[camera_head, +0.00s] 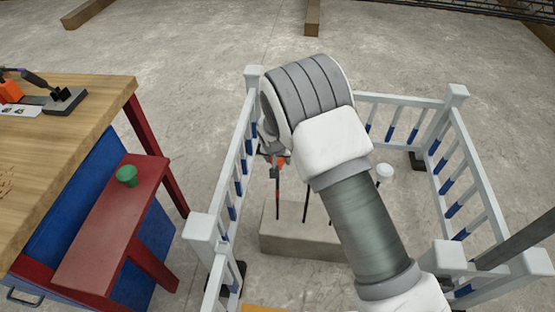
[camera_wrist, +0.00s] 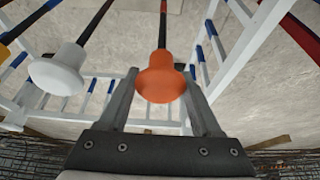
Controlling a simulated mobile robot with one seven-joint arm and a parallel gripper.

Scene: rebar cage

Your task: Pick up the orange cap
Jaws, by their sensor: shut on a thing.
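The orange cap (camera_wrist: 160,80) sits between the two fingers of my gripper (camera_wrist: 162,92) in the wrist view, and the gripper is shut on it. A dark rebar runs out from the cap's far end in that view; I cannot tell whether the cap still sits on it. In the head view a small part of the orange cap (camera_head: 281,160) shows beside my gripper (camera_head: 272,160), above a rebar standing in the concrete block. My arm hides much of the middle of the cage there.
A white cap (camera_head: 384,170) tops another rebar right of my arm; it also shows in the wrist view (camera_wrist: 58,70). The concrete block (camera_head: 290,238) holds several rebars inside a white railing (camera_head: 205,228). A green cap (camera_head: 127,176) stands on the red bench (camera_head: 100,235) at left.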

